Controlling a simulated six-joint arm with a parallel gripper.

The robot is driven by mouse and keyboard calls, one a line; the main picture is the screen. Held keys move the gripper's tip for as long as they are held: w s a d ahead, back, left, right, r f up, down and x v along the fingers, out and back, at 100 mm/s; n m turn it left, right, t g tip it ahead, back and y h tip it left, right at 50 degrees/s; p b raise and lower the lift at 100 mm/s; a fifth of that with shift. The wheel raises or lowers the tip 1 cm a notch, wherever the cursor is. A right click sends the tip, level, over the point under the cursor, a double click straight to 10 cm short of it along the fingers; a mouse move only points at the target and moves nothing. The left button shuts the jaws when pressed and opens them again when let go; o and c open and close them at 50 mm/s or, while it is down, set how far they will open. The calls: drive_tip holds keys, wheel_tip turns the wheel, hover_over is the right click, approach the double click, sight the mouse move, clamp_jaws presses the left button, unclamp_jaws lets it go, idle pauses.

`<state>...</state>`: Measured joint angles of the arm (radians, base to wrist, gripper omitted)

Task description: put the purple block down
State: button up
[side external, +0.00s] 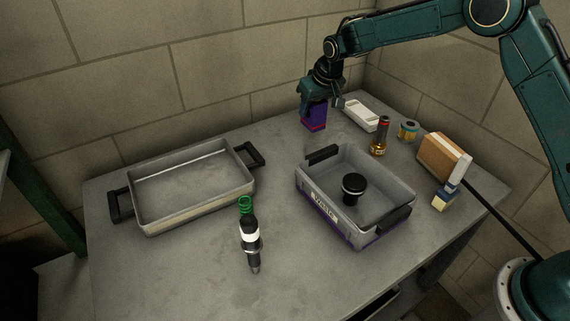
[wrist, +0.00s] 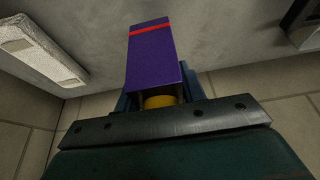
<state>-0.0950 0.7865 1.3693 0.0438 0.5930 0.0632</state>
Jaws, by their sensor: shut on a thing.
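The purple block (side external: 314,117) has a red stripe near its lower end. It is at the back of the table, near the wall, in the side view. My gripper (side external: 319,101) is shut on the block from above. In the wrist view the purple block (wrist: 154,62) stands out between the fingers of my gripper (wrist: 160,92), with the red stripe near its far end. The block's lower end is close to the tabletop; I cannot tell whether it touches.
A grey bin (side external: 390,180) holding a black part is in front. An empty metal tray (side external: 190,213) and an injector (side external: 250,235) are left.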

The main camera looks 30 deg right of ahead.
sight(312, 119)
drive_tip(key=shift+f, duration=2)
drive_tip(key=shift+f, duration=0.1)
drive_tip(key=o, duration=1.3)
drive_tip(key=shift+f, duration=0.1)
drive_tip(key=shift+v, duration=0.95)
drive_tip(key=v, duration=1)
drive_tip(key=shift+r, duration=0.2)
